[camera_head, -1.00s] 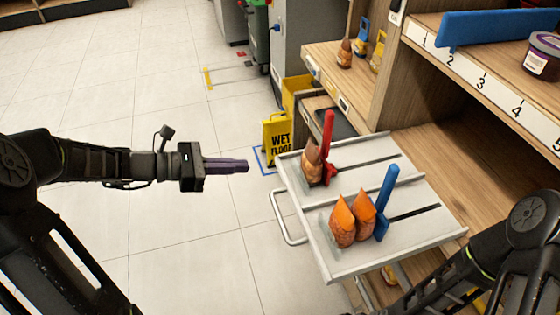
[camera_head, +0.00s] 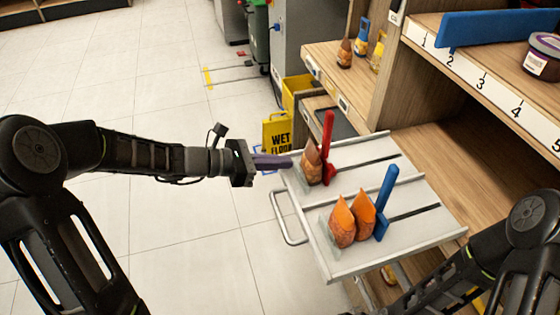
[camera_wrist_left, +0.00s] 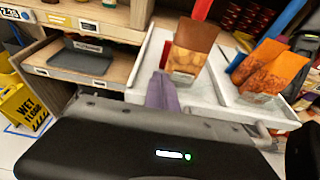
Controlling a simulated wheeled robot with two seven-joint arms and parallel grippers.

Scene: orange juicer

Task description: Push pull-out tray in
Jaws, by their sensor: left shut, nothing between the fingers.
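The grey pull-out tray (camera_head: 350,258) sticks out from the wooden shelf unit, with a handle (camera_head: 284,222) on its left front side. It holds orange bags (camera_head: 343,224), a brown-orange bag (camera_head: 311,163), a red divider (camera_head: 328,140) and a blue divider (camera_head: 386,200). My left gripper (camera_head: 288,161) is shut and empty, its purple fingers at the tray's far left corner. In the left wrist view the fingers (camera_wrist_left: 161,92) show close to the tray's edge, beside the brown-orange bag (camera_wrist_left: 190,50); I cannot tell whether they touch. The right arm shows at lower right, but its gripper is out of view.
A yellow wet-floor sign (camera_head: 277,131) stands behind the left gripper. Wooden shelves (camera_head: 480,165) with bottles and a purple tub (camera_head: 542,58) are at the right. The tiled floor (camera_head: 190,235) left of the tray is clear.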

